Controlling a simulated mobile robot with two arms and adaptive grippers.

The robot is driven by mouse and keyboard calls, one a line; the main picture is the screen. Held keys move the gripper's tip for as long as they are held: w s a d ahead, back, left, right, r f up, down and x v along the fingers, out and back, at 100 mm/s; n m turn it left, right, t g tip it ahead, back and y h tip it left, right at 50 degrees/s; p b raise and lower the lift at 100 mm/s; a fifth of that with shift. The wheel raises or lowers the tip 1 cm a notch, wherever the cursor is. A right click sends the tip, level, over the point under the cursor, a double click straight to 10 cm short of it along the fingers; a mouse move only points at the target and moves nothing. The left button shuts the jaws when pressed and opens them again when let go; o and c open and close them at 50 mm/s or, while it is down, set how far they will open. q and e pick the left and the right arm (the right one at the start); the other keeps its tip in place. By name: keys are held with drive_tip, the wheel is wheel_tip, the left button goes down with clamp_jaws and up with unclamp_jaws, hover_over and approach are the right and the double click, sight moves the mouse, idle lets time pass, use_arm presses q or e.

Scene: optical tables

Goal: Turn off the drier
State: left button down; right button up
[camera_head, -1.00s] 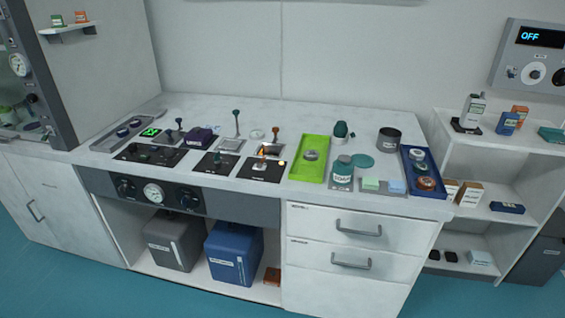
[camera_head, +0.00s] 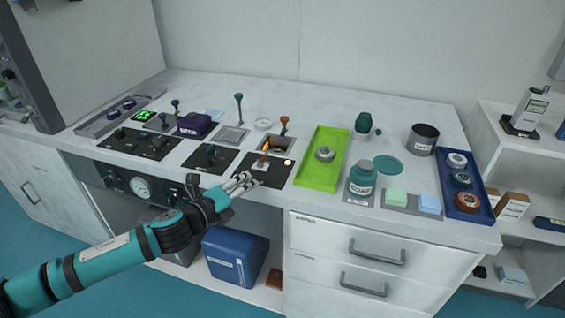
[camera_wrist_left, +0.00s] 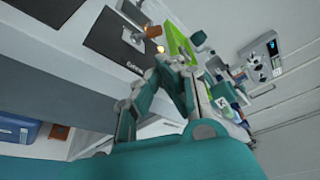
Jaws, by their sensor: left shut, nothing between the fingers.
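A black panel (camera_head: 257,172) at the counter's front edge bears a small lever with an orange-brown knob (camera_head: 265,147) and a glowing lamp (camera_head: 288,162). The panel (camera_wrist_left: 112,42), knob (camera_wrist_left: 152,31) and lamp (camera_wrist_left: 160,48) also show in the left wrist view. I cannot read its label, so I cannot tell for sure that it belongs to the drier. Behind it is a square opening (camera_head: 277,144) with an orange glow. My left gripper (camera_head: 246,181) is shut and empty, at the panel's front left edge, apart from the knob. My right gripper is not in view.
Left of the panel is another black panel with a dark lever (camera_head: 211,151). A red-topped lever (camera_head: 284,123) stands behind the opening. A wall unit (camera_wrist_left: 262,57) shows in the left wrist view.

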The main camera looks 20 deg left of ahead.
sight(271, 175)
use_arm(q)
drive_tip(key=p+x, duration=0.1)
drive_tip(key=x, duration=0.9)
drive_tip(key=shift+r, duration=0.15)
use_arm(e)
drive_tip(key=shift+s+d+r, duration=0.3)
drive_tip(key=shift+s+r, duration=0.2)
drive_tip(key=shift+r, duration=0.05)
use_arm(q)
drive_tip(key=shift+s+d, duration=0.1)
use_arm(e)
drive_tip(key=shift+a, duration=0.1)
